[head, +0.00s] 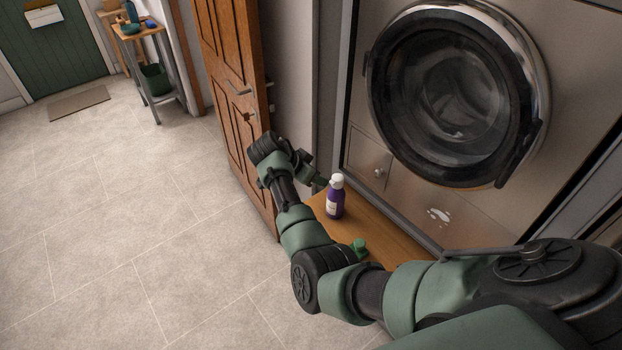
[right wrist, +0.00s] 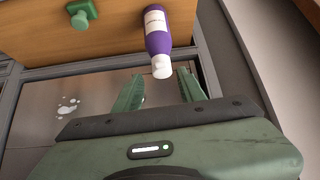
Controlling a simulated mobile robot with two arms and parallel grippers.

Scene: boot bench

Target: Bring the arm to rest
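My right arm comes in from the lower right of the head view and reaches over the wooden shelf. Its gripper (head: 318,178) is beside the purple bottle with a white cap (head: 336,197), which stands upright on the shelf. In the right wrist view the two green fingers (right wrist: 160,74) are spread apart with nothing gripped. The bottle (right wrist: 158,35) shows just beyond them, its cap near the gap between the fingertips. My left gripper is in neither view.
The wooden shelf (head: 398,243) holds a small green object (head: 360,247) and lies below a washer with a round door (head: 455,95). White marks (head: 438,215) show on the washer's front panel. A wooden door (head: 237,90) stands behind the arm.

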